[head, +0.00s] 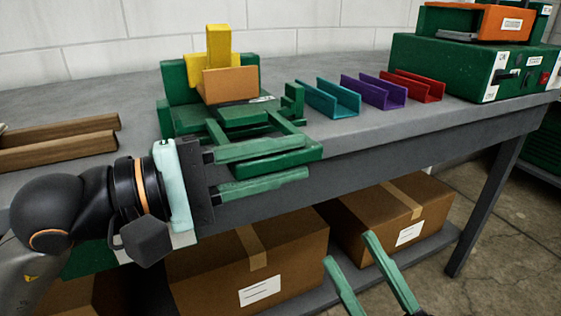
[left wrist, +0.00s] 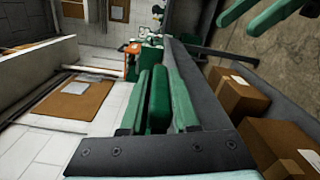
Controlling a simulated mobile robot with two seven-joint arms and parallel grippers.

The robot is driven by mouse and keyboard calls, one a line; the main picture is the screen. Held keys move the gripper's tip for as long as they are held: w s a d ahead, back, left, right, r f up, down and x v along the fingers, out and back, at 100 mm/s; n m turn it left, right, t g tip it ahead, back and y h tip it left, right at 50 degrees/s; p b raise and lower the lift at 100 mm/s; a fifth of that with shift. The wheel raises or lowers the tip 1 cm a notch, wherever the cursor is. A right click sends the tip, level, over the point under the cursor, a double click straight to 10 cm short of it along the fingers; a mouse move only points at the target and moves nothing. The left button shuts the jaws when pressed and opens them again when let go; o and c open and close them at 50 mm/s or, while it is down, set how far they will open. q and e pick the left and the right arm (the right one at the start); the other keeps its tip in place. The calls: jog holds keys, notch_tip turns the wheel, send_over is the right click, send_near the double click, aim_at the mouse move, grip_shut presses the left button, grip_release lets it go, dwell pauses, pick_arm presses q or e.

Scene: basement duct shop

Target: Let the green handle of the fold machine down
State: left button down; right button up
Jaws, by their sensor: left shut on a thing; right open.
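The green fold machine (head: 178,118) stands on the bench, with an upright yellow block (head: 218,45) and an orange plate (head: 230,84) on it. Its green handle (head: 280,162) is a bar at the front, out by the bench's front edge and low. My left gripper (head: 306,159) is shut on this handle, one finger on each side. In the left wrist view the handle (left wrist: 160,98) shows between the fingers. My right gripper (head: 348,249) is open and empty, low in front of the bench. It also shows at the top of the left wrist view.
Teal (head: 327,98), purple (head: 374,91) and red (head: 412,85) channels lie in a row on the grey bench (head: 400,125). A green and orange machine (head: 440,62) stands at the right end. Wooden pieces (head: 60,138) lie left. Cardboard boxes (head: 215,268) sit on the shelf below.

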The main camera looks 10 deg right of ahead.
pick_arm(q)
jog(key=shift+w+f, duration=0.2)
jog(key=shift+f, duration=0.2)
jog(key=c, duration=0.7)
grip_release()
jog(key=shift+r, duration=0.1)
jog(key=shift+a, duration=0.15)
jog(key=shift+s+a, duration=0.1)
jog(key=shift+a, duration=0.2)
jog(key=shift+b+v, duration=0.35)
jog(key=shift+v, duration=5.5)
